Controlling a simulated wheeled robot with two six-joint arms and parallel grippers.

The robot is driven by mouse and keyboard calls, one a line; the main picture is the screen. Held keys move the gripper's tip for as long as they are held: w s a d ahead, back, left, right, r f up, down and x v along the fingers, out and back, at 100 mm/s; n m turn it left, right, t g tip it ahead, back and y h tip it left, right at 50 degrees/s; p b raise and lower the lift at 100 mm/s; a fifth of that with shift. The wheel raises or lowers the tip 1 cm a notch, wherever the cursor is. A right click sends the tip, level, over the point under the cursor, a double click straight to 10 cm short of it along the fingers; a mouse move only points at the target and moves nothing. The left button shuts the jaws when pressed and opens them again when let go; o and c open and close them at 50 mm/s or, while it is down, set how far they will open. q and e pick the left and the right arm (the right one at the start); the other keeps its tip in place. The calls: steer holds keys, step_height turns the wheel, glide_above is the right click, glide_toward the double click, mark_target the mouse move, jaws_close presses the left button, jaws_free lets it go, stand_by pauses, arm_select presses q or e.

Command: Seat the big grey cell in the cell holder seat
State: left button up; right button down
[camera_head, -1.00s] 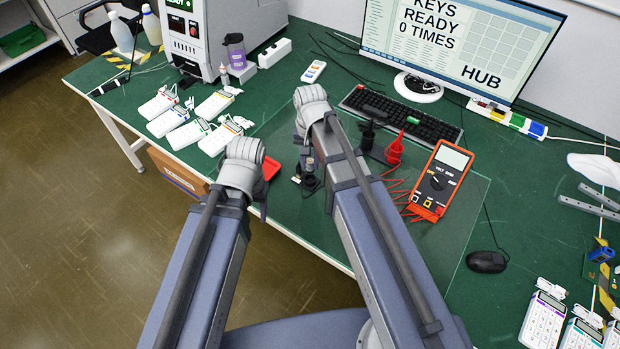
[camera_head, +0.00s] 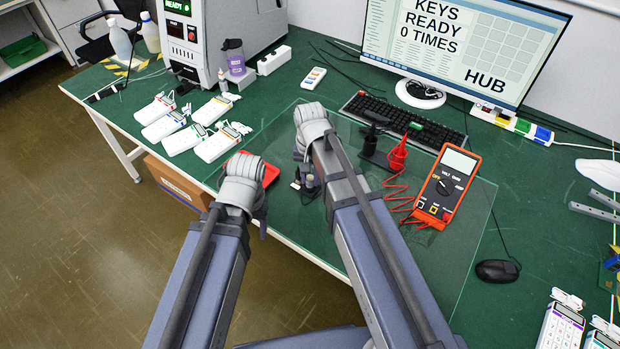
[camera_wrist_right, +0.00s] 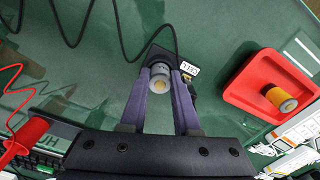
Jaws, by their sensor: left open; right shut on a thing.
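The big grey cell (camera_wrist_right: 159,85) is upright between the two purple fingers of my right gripper (camera_wrist_right: 160,75) in the right wrist view. The fingers are shut on it. The dark cell holder (camera_wrist_right: 153,57) shows just beyond the cell, with a black cable and a small white label beside it. I cannot tell whether the cell is inside the seat or just above it. In the head view the holder (camera_head: 306,190) stands on the mat, partly hidden by my right arm. My left gripper (camera_head: 264,228) hangs near the table's front edge, mostly hidden by its wrist, empty as far as it shows.
A red tray (camera_wrist_right: 240,88) holds an orange-topped cell (camera_wrist_right: 281,99). An orange multimeter (camera_head: 446,187) and red and black probes (camera_head: 398,153) stand to the right. Several white keypads (camera_head: 217,143) lie at the left, and a keyboard (camera_head: 400,121) behind.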

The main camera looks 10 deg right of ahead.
mark_target(310, 177)
steer(key=shift+f, duration=0.25)
steer(key=shift+s+a+f+b, duration=0.1)
steer(key=shift+s+f+b, duration=0.15)
steer(key=shift+s+b, duration=0.35)
steer(key=c, duration=0.9)
jaws_free()
steer(key=shift+w+r+p, duration=0.2)
steer(key=shift+r+p, duration=0.25)
steer(key=shift+p, duration=0.05)
step_height(310, 177, up, 12)
steer(key=p, duration=1.2)
steer(key=s+a+n, duration=0.1)
steer(key=s+n, duration=0.2)
steer(key=s, duration=0.1)
steer(key=s+a+n, duration=0.2)
steer(key=s, duration=0.2)
steer(key=s+a+n+h, duration=0.1)
steer(key=s+a+n, duration=0.1)
steer(key=s, duration=0.3)
steer(key=shift+a+r+n, duration=0.1)
steer(key=shift+a+n, duration=0.05)
steer(key=shift+n, duration=0.65)
